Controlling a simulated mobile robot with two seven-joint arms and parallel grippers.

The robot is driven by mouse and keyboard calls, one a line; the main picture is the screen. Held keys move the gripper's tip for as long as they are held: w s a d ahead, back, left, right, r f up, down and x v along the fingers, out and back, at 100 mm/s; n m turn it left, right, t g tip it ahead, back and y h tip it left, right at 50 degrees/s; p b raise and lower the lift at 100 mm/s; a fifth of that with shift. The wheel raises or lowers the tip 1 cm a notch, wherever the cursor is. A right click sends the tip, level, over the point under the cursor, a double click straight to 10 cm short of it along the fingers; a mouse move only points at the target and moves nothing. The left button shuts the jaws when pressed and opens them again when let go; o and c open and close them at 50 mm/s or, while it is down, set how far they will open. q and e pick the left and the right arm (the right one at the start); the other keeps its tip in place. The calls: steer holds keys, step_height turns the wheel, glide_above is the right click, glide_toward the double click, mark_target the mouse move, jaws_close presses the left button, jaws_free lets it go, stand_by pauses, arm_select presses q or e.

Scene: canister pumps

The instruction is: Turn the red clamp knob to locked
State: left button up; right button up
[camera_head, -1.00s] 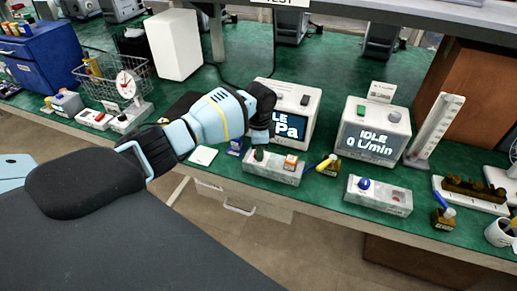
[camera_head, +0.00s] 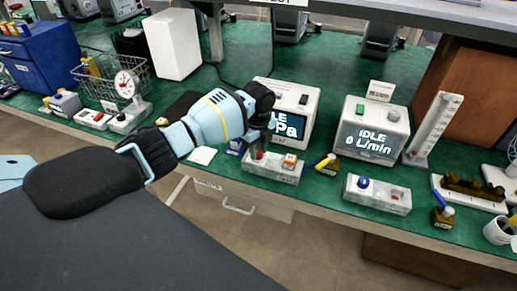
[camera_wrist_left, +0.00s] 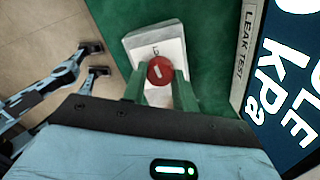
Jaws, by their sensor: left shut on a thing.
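The red clamp knob (camera_wrist_left: 160,70) is round, with a short pale mark on its top. It sits on a pale fixture block (camera_wrist_left: 140,42), near printed lettering that I cannot fully read. In the head view the fixture (camera_head: 272,170) stands at the bench's front edge, and the knob is mostly hidden by my gripper. My left gripper (camera_wrist_left: 160,88) has its green fingers on either side of the knob and is shut on it. It also shows in the head view (camera_head: 257,153), pointing down over the fixture's left end.
A display unit (camera_head: 297,110) stands right behind the fixture. A yellow-and-blue item (camera_head: 326,163) and a flow meter (camera_head: 372,132) are to the right. A weighing scale (camera_head: 130,98) is at left.

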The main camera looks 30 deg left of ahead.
mark_target(258, 152)
arm_select(q)
steer(key=shift+f+m, duration=0.1)
steer(key=shift+m, duration=0.5)
steer(key=o, duration=1)
steer(key=shift+c, duration=0.2)
step_height(258, 152, up, 6)
steer(key=shift+r, duration=1)
